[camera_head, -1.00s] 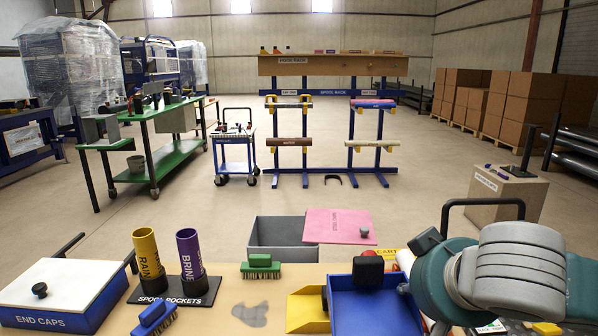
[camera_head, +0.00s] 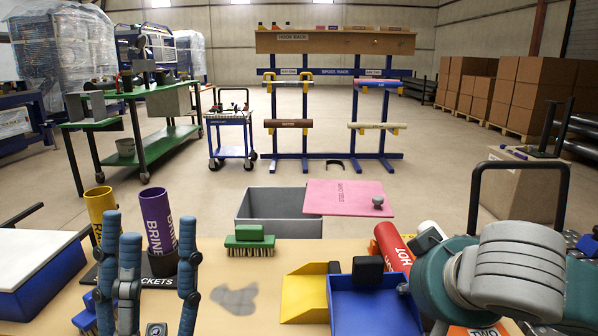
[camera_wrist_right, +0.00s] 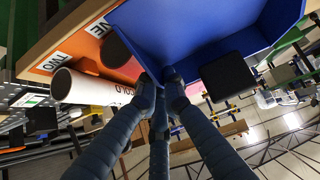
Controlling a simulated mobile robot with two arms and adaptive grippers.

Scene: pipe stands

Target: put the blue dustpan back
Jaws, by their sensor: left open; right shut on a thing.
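The blue dustpan (camera_head: 372,308), with a black block on its far edge, is at the lower middle right of the head view, beside a yellow dustpan (camera_head: 303,296). My right gripper (camera_wrist_right: 163,82) is shut on the rim of the blue dustpan, which also shows in the right wrist view (camera_wrist_right: 195,30); in the head view my right arm hides these fingers. My left gripper (camera_head: 147,245) is open and empty, its blue fingers pointing up in front of the purple and yellow tubes. Whether the blue dustpan touches the bench is unclear.
A green brush (camera_head: 250,240) stands on the bench near a grey stain. A purple tube (camera_head: 157,225) and yellow tube (camera_head: 100,207) stand at left. A grey bin (camera_head: 278,228) with a pink lid (camera_head: 345,197) is beyond the bench.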

